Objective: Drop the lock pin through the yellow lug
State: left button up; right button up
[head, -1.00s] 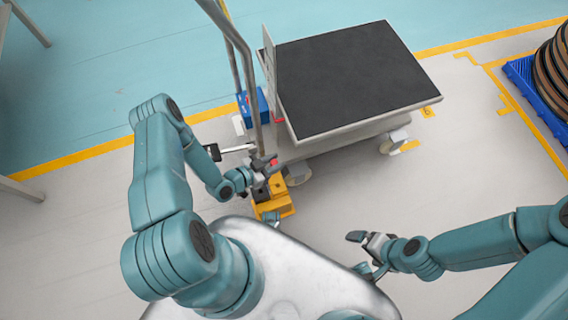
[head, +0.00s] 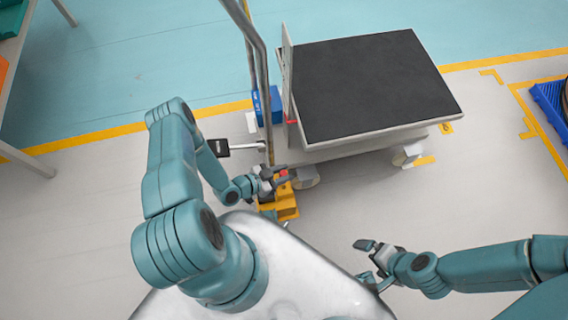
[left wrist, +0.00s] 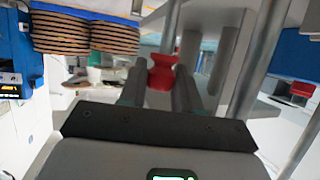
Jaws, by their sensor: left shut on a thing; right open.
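The lock pin (head: 283,174) shows only as a small red piece at my left gripper in the head view. In the left wrist view its red, waisted grip (left wrist: 163,73) sits between the two dark fingers. My left gripper (head: 279,176) is shut on it, just above the yellow lug (head: 284,205) at the foot of the cart's handle. The pin's lower end is hidden, and I cannot tell whether it is in the lug's hole. The lug is partly covered by the gripper. My right gripper (head: 368,252) is open and empty over the floor, right of the lug.
The cart (head: 375,85) with a black top stands beyond the lug, its metal handle (head: 262,80) rising close to my left gripper. A blue box (head: 267,105) is by the handle. A blue pallet (head: 550,105) is at far right. Floor between cart and right arm is clear.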

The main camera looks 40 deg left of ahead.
pick_arm(q)
jog(key=shift+f+b, duration=1.7)
jog(key=shift+f, duration=0.5)
pick_arm(e)
jog(key=shift+s+f, duration=0.1)
jog(key=shift+f, duration=1.95)
jog(key=shift+f, duration=0.2)
pick_arm(q)
notch_tip(320, 180, down, 7)
jog(key=b, duration=0.7)
jog(key=shift+f, duration=0.15)
pick_arm(e)
notch_tip(320, 180, down, 6)
jog(key=w+d, duration=0.1)
jog(key=shift+w+m, duration=0.15)
jog(key=shift+m, duration=0.15)
pick_arm(q)
jog(key=o, duration=1.1)
jog(key=shift+o, duration=0.2)
